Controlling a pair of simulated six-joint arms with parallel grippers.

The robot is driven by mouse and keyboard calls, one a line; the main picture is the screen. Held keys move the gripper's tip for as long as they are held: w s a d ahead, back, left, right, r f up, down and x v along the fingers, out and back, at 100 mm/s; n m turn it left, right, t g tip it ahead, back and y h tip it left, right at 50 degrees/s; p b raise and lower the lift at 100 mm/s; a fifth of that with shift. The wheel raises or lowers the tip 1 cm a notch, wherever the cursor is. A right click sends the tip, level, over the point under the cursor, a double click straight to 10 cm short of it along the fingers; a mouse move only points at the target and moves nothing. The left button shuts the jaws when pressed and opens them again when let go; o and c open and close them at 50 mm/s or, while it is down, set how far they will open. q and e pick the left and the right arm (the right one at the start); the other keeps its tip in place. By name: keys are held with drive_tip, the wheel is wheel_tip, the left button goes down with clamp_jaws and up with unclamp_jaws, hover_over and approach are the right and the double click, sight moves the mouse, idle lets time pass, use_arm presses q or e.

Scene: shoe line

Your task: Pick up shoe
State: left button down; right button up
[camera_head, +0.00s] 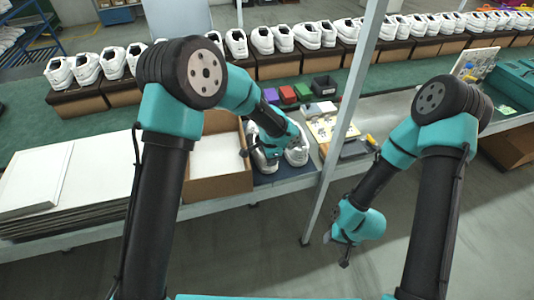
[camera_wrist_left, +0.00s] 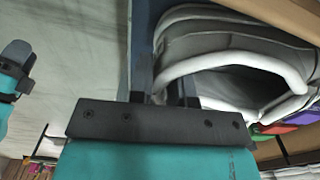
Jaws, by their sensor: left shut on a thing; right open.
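A pair of white shoes stands on a dark mat at the table edge, right of the open cardboard box. My left gripper (camera_head: 268,148) is down at the left shoe (camera_head: 261,163) and covers much of it. In the left wrist view, my left gripper's fingers (camera_wrist_left: 162,98) are shut on the rim of this shoe's opening (camera_wrist_left: 235,60). The right shoe (camera_head: 298,156) stands close beside it. My right gripper (camera_head: 337,250) hangs empty and open over the floor, right of the metal post.
The open cardboard box (camera_head: 219,186) is left of the pair, with white boards (camera_head: 75,178) further left. Small coloured bins (camera_head: 288,95) stand behind. A metal post (camera_head: 343,130) rises between my arms. Rows of white shoes on boxes (camera_head: 283,40) line the back.

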use_arm(q)
wheel_tip(320, 180, up, 18)
idle(0.5)
idle(0.4)
